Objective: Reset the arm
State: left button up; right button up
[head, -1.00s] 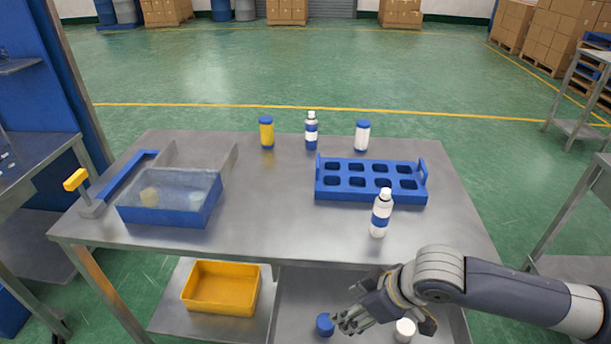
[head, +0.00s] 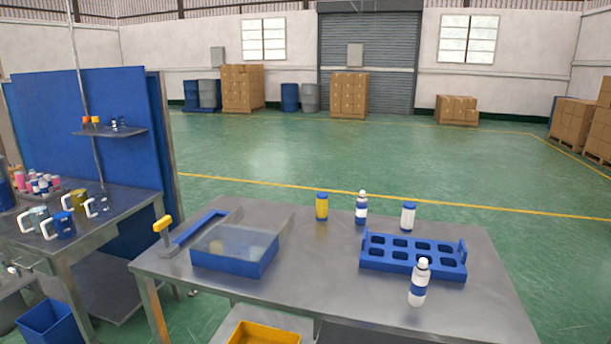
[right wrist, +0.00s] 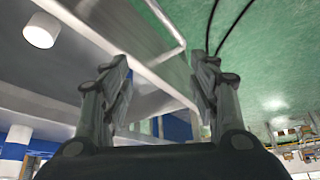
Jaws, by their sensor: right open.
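My right gripper (right wrist: 160,85) shows in the right wrist view, its two fingers apart with nothing between them. Beyond the fingers are a pale metal frame edge and green floor. My right arm does not show in the head view now, and neither does my left gripper.
A yellow tray (head: 264,334) is below. A side table with mugs (head: 62,225) stands at left. In the right wrist view a white cylinder (right wrist: 42,30) is at upper left.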

jog(key=shift+s+a+f+t, duration=0.7)
jog(key=shift+s+a+f, duration=0.8)
jog(key=shift+a, duration=2.05)
jog(key=s+d+f+m+g+h, duration=0.2)
jog(key=s+d+f+m+h, duration=0.3)
jog(key=s+d, duration=0.55)
jog(key=s+f+m+g+y, duration=0.1)
jog(key=s+f, duration=0.2)
jog(key=f, duration=2.6)
jog(key=s+d+f+g, duration=0.1)
jog(key=s+d+f, duration=0.1)
jog(key=s+f, duration=1.2)
jog(key=s, duration=0.2)
jog(key=shift+s+d+f+g, duration=0.3)
jog(key=shift+d+f, duration=0.1)
